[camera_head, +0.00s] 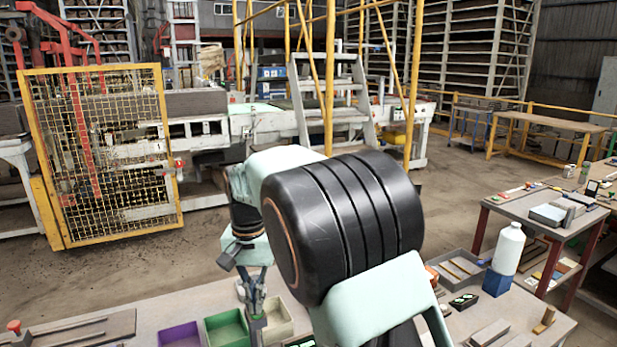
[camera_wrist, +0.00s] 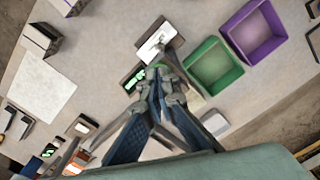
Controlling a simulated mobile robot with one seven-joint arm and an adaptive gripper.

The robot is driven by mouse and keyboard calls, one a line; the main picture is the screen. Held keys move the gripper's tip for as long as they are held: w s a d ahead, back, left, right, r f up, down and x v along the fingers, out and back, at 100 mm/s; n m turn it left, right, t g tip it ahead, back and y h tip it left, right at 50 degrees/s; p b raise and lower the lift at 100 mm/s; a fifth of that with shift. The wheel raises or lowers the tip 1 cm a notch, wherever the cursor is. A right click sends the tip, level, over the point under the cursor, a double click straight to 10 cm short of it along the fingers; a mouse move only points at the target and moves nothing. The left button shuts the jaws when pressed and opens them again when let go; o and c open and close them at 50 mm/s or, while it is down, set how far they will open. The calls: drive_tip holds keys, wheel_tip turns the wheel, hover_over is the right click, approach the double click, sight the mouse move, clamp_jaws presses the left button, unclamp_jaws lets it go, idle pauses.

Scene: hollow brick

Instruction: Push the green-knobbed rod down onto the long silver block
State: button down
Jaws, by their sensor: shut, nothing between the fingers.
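My gripper (camera_head: 253,300) points down over the near table, beside the green bin. In the wrist view, my gripper (camera_wrist: 160,78) has its fingertips close together, shut with nothing held. A small green knob (camera_wrist: 154,66) shows right at the fingertips; I cannot tell whether they touch it. The green knob (camera_head: 258,316) also shows just below the fingers in the head view. Its rod is mostly hidden by the fingers. A pale silver block (camera_wrist: 156,42) lies just beyond the fingertips in the wrist view, probably the long silver block. My arm hides much of this area in the head view.
A green bin (camera_head: 225,331) and a purple bin (camera_head: 180,337) stand left of the gripper. A dark device with a green display (camera_wrist: 134,79) lies close to the fingertips. A white bottle (camera_head: 508,249) stands to the right. Bare tabletop (camera_wrist: 105,50) shows left of the block.

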drive_tip(key=shift+r+p, duration=2.85)
drive_tip(key=shift+r, duration=0.65)
